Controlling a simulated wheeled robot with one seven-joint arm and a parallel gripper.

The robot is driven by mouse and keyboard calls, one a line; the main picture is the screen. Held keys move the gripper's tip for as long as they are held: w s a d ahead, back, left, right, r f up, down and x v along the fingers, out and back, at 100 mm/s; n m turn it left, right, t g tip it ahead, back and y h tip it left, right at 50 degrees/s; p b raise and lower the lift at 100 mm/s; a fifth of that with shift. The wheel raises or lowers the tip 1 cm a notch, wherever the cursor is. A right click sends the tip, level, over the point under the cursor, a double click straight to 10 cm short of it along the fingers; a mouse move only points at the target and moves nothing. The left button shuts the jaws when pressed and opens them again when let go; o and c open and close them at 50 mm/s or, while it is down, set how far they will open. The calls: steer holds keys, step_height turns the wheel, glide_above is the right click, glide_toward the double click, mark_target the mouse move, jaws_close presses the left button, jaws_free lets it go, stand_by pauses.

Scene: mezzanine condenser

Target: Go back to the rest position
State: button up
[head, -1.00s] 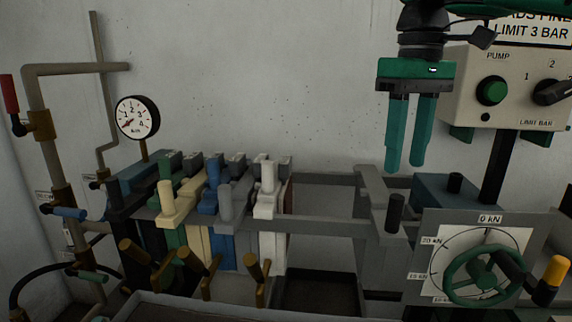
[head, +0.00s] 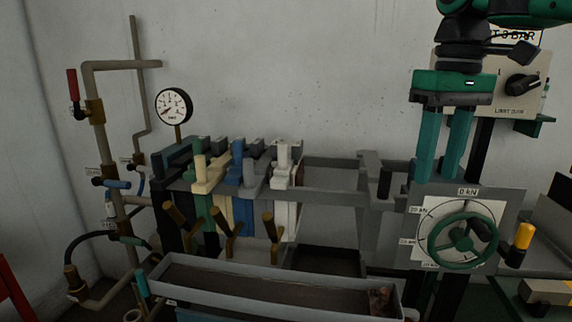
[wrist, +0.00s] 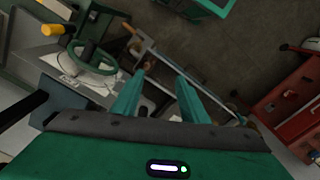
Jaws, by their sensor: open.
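My gripper (head: 440,178) hangs at the right in the head view, its two teal fingers pointing down and apart with nothing between them. It is in front of the control box (head: 490,80) and above the dial panel with the green handwheel (head: 463,240). In the wrist view the open fingers (wrist: 160,88) point away from the camera, and the handwheel (wrist: 92,57) shows to their upper left.
A row of coloured plates in a grey frame (head: 330,195) stands at the centre left. A pressure gauge (head: 174,106) and pipes are at the left. A long grey tray (head: 280,268) lies in front. A red cabinet (wrist: 290,105) shows in the wrist view.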

steer(key=s+d+f+m, duration=0.3)
steer(key=s+d+f, duration=0.2)
steer(key=f, duration=0.4)
steer(key=s+d+f+m, duration=0.3)
steer(key=s+d+f, duration=0.2)
steer(key=f, duration=0.4)
steer(key=s+d+f+m, duration=0.4)
steer(key=s+d+f, duration=0.1)
steer(key=f, duration=0.3)
steer(key=shift+s+d+f, duration=0.2)
steer(key=shift+s+f, duration=0.2)
steer(key=shift+s, duration=0.5)
steer(key=shift+w+f, duration=0.2)
steer(key=shift+w, duration=0.45)
